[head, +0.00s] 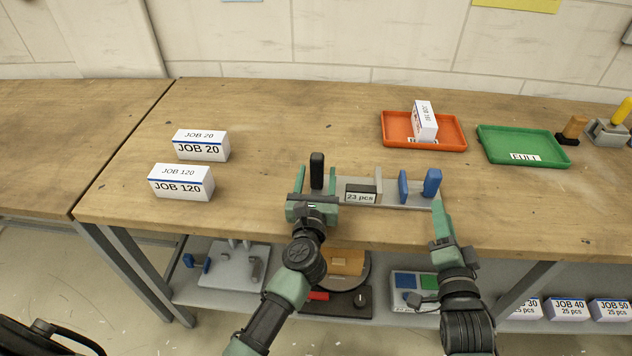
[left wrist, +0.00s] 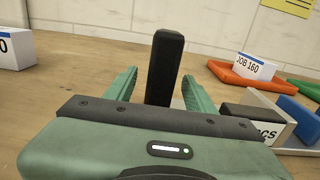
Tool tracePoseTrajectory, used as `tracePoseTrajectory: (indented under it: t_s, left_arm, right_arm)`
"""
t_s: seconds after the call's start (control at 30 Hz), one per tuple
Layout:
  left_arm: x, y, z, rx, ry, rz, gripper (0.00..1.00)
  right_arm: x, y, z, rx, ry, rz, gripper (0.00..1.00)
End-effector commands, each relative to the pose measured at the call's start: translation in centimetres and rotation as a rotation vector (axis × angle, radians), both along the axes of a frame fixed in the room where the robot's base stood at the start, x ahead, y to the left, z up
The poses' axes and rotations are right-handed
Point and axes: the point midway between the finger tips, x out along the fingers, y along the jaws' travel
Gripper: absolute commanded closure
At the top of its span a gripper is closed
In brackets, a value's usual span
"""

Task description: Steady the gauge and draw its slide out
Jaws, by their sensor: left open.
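The gauge (head: 391,194) lies on the bench as a long pale grey bar. A black upright post (head: 317,165) stands at its left end. A small block reads "23 pcs" (head: 360,197), and a blue upright plate (head: 403,186) and a blue block (head: 432,182) stand at the right. My left gripper (head: 316,183) is open, with one finger on each side of the black post, which also shows in the left wrist view (left wrist: 165,68) with gaps beside it. My right gripper (head: 437,204) is at the right end by the blue block, seen edge-on; its jaw gap is hidden.
White boxes JOB 20 (head: 201,147) and JOB 120 (head: 181,183) stand at left. An orange tray (head: 452,143) holds a JOB 160 box (head: 424,119); a green tray (head: 545,147) is empty. Bench behind the gauge is clear. A lower shelf holds several fixtures.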

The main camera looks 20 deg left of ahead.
Motion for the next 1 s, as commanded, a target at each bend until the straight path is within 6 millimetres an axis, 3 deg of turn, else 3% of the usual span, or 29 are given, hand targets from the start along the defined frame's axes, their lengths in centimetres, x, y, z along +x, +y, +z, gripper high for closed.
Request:
tracePoseTrajectory:
  t_s: [0.17,0.37,0.4,1.0]
  left_arm:
    - [0.01,0.00,-0.02,0.000,0.000,0.000,0.45]
    - [-0.01,0.00,-0.02,0.000,0.000,0.000,0.96]
    - [-0.01,0.00,-0.02,0.000,0.000,0.000,1.00]
    - [-0.03,-0.03,-0.03,0.000,0.000,-0.001,1.00]
  right_arm:
    - [0.00,0.00,0.00,0.000,0.000,0.000,0.64]
    - [0.00,0.00,0.00,0.000,0.000,0.000,0.64]
    - [0.00,0.00,0.00,0.000,0.000,0.000,0.64]
    - [0.00,0.00,0.00,0.000,0.000,0.000,0.64]
